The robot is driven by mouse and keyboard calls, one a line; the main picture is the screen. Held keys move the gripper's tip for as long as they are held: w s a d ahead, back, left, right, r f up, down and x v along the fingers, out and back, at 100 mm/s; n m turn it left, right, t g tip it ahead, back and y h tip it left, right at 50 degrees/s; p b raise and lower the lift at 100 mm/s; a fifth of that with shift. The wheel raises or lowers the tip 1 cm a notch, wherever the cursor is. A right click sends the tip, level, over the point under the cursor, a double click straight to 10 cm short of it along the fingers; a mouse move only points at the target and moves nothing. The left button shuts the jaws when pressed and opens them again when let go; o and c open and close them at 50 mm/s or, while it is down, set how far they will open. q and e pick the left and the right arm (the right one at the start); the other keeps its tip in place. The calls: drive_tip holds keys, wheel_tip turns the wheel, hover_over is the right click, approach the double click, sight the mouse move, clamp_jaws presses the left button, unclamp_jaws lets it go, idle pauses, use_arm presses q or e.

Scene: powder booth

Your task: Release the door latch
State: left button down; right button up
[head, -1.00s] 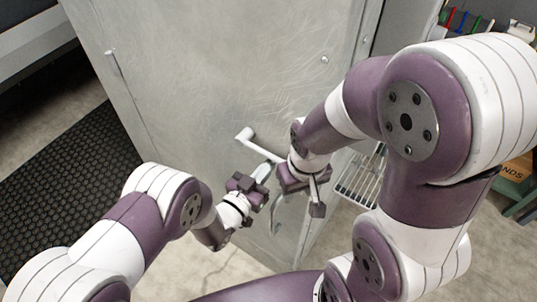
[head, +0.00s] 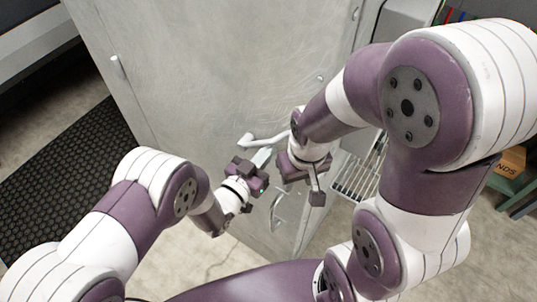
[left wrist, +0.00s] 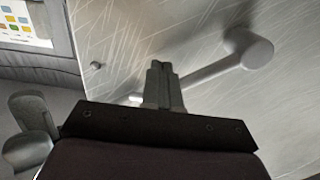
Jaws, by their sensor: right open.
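The door latch is a pale lever (head: 270,141) on the grey metal door (head: 200,75). In the left wrist view the lever (left wrist: 213,72) runs from a round pivot (left wrist: 257,52) down left behind my fingers. My left gripper (head: 263,157) is just below the lever in the head view; its fingers (left wrist: 160,82) are together, with nothing seen between them. Whether they touch the lever I cannot tell. My right gripper (head: 305,183) is open and empty, right of the lever and close to the door; its fingers are partly hidden by its own body.
A curved pull handle (head: 278,211) sits on the door below the lever. A wire rack (head: 358,177) stands to the right. A black ribbed mat (head: 65,165) lies on the floor at left. A sign with coloured squares (left wrist: 22,22) shows in the left wrist view.

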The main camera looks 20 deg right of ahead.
sight(268, 143)
use_arm(q)
drive_tip(key=shift+r+p, duration=1.2)
drive_tip(key=shift+r, duration=0.7)
drive_tip(key=shift+f, duration=0.1)
drive_tip(key=shift+w+a+r+p, duration=0.35)
drive_tip(key=shift+w+a+r, duration=0.4)
drive_tip(key=shift+w+r, duration=0.15)
drive_tip(key=shift+w+a+r+p, duration=0.3)
drive_tip(key=shift+w+a+r, duration=0.5)
drive_tip(key=shift+w, duration=0.2)
drive_tip(key=shift+s, duration=0.1)
drive_tip(key=s+d+p+v, duration=0.1)
drive_tip(key=p+v, duration=0.1)
drive_tip(key=v, duration=0.8)
drive_tip(key=shift+s+d, duration=0.15)
drive_tip(key=shift+s, duration=0.1)
